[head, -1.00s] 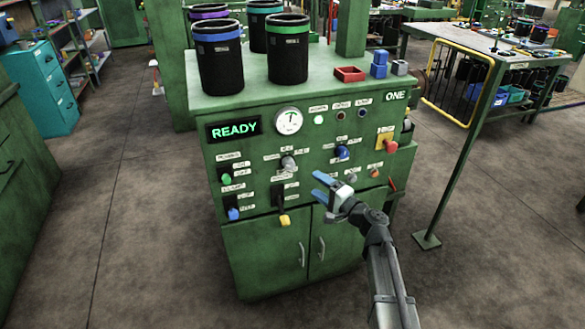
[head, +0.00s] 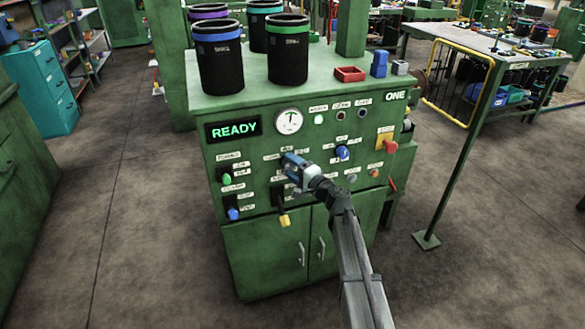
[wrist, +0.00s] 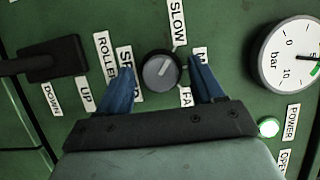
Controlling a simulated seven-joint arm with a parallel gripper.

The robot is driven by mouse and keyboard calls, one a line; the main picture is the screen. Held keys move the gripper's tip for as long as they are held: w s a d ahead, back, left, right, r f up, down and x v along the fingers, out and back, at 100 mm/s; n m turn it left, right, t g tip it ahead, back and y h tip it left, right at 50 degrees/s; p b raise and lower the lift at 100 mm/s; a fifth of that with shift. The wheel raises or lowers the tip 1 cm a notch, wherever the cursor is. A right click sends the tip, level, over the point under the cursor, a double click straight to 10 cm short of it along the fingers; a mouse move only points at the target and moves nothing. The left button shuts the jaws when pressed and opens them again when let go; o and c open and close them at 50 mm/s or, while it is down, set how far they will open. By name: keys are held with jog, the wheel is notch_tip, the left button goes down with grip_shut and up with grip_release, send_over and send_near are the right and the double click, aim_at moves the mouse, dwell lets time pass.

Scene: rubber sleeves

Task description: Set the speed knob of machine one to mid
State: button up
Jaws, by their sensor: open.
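The speed knob (wrist: 160,71) of machine one is a round dark grey dial with a pale pointer mark. In the wrist view the mark points up and right, between the SLOW label (wrist: 177,22) above and the MID label (wrist: 200,56) at right, which a finger partly covers. The FAST label (wrist: 186,97) below is also partly covered. My gripper (wrist: 161,76) is open, with one blue finger on each side of the knob and a gap visible on both sides. In the head view my gripper (head: 290,163) hides the knob on the front of machine one (head: 250,150).
A pressure gauge (wrist: 294,55) and a lit power lamp (wrist: 268,127) sit right of the knob in the wrist view. A black roller lever (wrist: 45,58) is at left. In the head view, a blue knob (head: 342,152) and red button (head: 390,146) are nearby.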

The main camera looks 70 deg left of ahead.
jog(key=c, duration=1)
jog(key=shift+m, duration=0.3)
jog(key=m+y, duration=0.1)
jog(key=m, duration=0.2)
jog(key=shift+f+m+y, duration=0.15)
jog(key=shift+m+y, duration=0.15)
jog(key=m+y, duration=0.1)
jog(key=m, duration=0.2)
jog(key=m+t+y, duration=0.1)
jog(key=m, duration=0.2)
jog(key=shift+s+f, duration=0.1)
jog(key=shift+m, duration=0.4)
